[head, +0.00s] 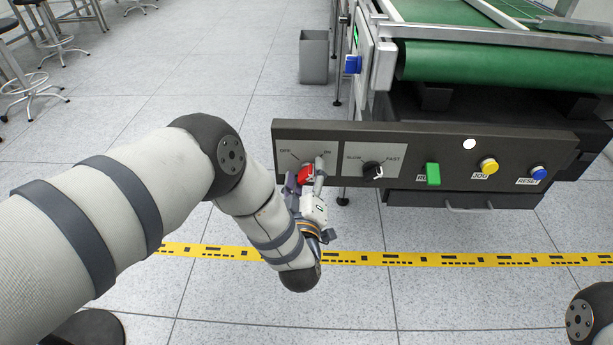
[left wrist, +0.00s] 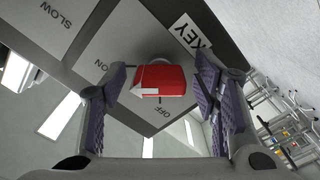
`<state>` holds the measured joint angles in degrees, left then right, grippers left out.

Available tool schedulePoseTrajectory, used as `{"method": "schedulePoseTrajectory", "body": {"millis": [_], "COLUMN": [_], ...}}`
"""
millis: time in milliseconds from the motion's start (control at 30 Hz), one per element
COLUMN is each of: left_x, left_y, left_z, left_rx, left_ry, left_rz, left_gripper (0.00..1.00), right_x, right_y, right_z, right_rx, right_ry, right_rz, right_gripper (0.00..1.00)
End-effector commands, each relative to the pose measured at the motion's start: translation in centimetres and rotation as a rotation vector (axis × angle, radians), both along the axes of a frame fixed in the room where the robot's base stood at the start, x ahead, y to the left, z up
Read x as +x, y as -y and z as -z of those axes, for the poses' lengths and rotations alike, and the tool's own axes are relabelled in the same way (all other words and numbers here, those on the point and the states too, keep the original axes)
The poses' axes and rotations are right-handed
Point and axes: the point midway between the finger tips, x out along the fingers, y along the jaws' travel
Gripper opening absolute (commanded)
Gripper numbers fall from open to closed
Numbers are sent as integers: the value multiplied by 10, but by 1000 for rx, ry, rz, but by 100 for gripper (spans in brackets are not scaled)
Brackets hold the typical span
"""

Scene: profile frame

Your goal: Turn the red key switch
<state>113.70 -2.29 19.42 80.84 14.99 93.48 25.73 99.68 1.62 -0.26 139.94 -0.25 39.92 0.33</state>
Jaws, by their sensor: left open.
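The red key switch (head: 304,174) is on a grey plate at the left end of the dark control panel, with OFF on the left and ON on the right. In the left wrist view the red key (left wrist: 165,80) has a white mark at its lower left. My left gripper (head: 306,181) is open at the switch and partly hides it. In the left wrist view its purple-padded fingers (left wrist: 161,92) stand on either side of the key, with visible gaps. I cannot tell which label the key points to. My right gripper is not in view.
Right along the panel (head: 400,137) are a SLOW/FAST knob (head: 373,168), a green switch (head: 433,174), a yellow JOG button (head: 489,166) and a blue RESET button (head: 539,173). A green conveyor (head: 490,62) stands behind.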

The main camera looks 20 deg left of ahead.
Motion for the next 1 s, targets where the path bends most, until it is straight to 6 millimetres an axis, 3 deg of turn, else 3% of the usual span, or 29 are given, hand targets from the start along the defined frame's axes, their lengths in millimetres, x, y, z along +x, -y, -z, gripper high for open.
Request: {"method": "schedulePoseTrajectory", "body": {"millis": [267,500,1000], "left_x": [4,4,3], "left_y": [-1,-1,-1], "left_z": [0,0,0], "left_rx": [1,1,-120], "left_ry": [0,0,33], "left_rz": [0,0,0], "left_gripper": [55,6,7], "right_x": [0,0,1], "right_y": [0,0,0], "right_z": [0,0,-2], "right_rx": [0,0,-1], "right_ry": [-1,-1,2], "right_rz": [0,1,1], "right_gripper": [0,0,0]}}
